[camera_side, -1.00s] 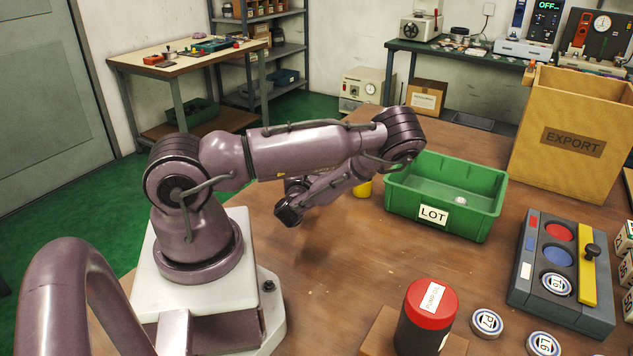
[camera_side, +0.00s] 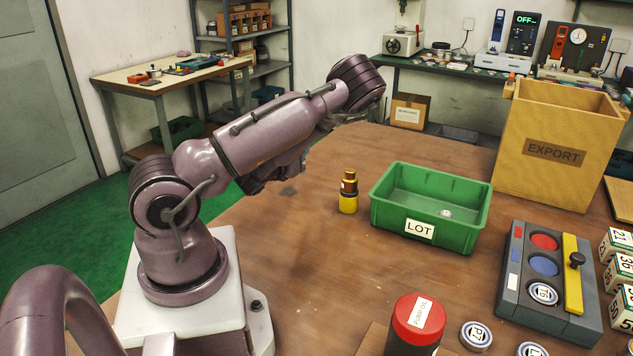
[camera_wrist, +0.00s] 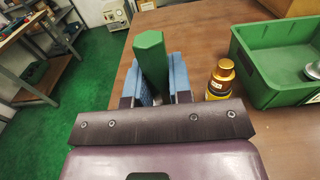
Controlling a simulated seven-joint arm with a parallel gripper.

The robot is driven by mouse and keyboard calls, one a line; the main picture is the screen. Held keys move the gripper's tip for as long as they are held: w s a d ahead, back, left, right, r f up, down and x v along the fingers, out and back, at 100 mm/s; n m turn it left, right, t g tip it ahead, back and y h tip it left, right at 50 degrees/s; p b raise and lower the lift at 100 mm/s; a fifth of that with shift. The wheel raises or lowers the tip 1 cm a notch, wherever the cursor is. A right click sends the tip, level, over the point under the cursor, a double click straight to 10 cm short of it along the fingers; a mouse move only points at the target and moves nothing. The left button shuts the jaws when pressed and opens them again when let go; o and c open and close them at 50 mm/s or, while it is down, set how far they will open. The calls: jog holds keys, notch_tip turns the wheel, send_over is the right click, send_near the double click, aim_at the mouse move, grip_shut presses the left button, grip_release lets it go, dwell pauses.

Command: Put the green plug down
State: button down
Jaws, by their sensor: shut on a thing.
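The green plug (camera_wrist: 151,58) is a green bar with a faceted end, seen in the wrist view between the two blue fingers of my gripper (camera_wrist: 160,85). My gripper is shut on it. The plug's lower part is hidden behind the gripper body in that view. I cannot tell there how high the plug is above the table.
A yellow and brass bottle (camera_side: 348,192) stands left of the green LOT tray (camera_side: 384,212); it is also right of my gripper in the wrist view (camera_wrist: 219,82). Bare tabletop lies in the middle.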

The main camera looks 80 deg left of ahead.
jog(key=shift+w+a+f, duration=1.25)
jog(key=shift+a+f, duration=0.5)
jog(key=shift+f, duration=0.3)
jog(key=shift+w+a+f, duration=1.25)
jog(key=shift+a+f, duration=0.5)
jog(key=shift+f, duration=0.3)
jog(key=shift+w+a+f, duration=1.25)
jog(key=shift+a+f, duration=0.5)
jog(key=shift+f, duration=0.3)
jog(key=shift+f, duration=0.15)
jog(key=c, duration=1)
grip_release()
jog(key=shift+c, duration=0.2)
